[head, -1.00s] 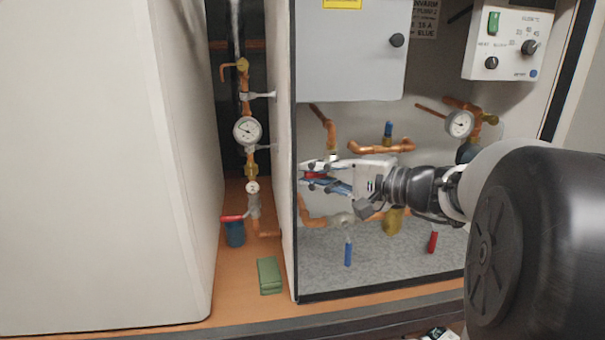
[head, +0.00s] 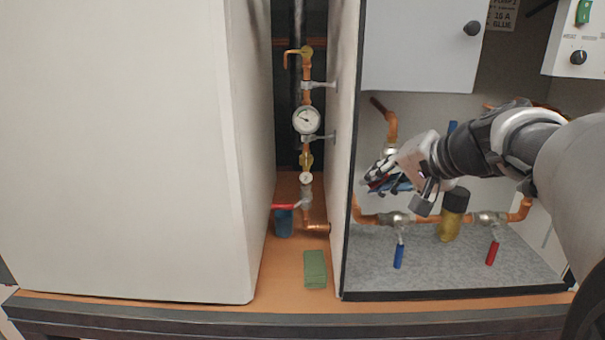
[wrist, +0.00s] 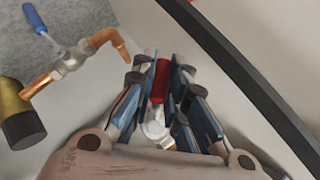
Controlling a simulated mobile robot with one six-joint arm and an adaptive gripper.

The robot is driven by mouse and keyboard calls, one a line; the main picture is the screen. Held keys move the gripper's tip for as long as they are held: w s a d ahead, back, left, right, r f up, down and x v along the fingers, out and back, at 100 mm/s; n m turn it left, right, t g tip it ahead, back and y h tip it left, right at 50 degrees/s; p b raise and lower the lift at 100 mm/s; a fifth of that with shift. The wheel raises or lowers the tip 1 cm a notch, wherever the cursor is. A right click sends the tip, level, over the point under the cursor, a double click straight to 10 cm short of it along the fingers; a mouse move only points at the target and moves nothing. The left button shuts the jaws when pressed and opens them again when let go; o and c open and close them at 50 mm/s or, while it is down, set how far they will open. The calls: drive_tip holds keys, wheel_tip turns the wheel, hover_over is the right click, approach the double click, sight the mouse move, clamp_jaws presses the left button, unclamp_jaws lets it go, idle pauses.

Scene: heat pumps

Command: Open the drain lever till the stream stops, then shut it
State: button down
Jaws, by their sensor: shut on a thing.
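My gripper (head: 372,183) is in the open right-hand cabinet, near its left wall. Its fingers are closed around a red lever handle (wrist: 161,80), which also shows between the fingertips in the head view. In the wrist view a silvery valve body (wrist: 155,128) sits at the handle's end, partly hidden by the fingers. Another red lever (head: 287,206) lies level in the gap between the cabinets, just above a blue cup (head: 284,224). I cannot make out a water stream. Which lever is the drain lever is not marked.
Copper pipes with a blue lever (head: 398,257), a red lever (head: 492,253) and a brass strainer (head: 452,222) stand below and right of my gripper. A gauge (head: 306,120) is in the gap. A green block (head: 315,269) lies on the bench. The cabinet's left wall (head: 346,150) is close.

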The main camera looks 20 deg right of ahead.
drive_tip(key=n+h, duration=0.1)
drive_tip(key=d+n+g+h+p, duration=0.1)
drive_tip(key=h, duration=0.1)
drive_tip(key=shift+s+f, duration=0.2)
drive_tip(key=shift+f, duration=0.15)
drive_tip(key=shift+s+d+f+n+g+h+p, duration=0.15)
drive_tip(key=shift+d+n+g+h+p, duration=0.15)
drive_tip(key=shift+h, duration=0.4)
drive_tip(key=shift+d+f+n+g+h+p, duration=0.15)
drive_tip(key=shift+d+n+g+h, duration=0.2)
drive_tip(key=shift+h, duration=0.35)
drive_tip(key=c, duration=1.6)
unclamp_jaws()
drive_tip(key=shift+d, duration=0.1)
drive_tip(key=shift+s+r, duration=0.1)
drive_tip(key=v, duration=1.1)
drive_tip(key=shift+s+a+r, duration=0.25)
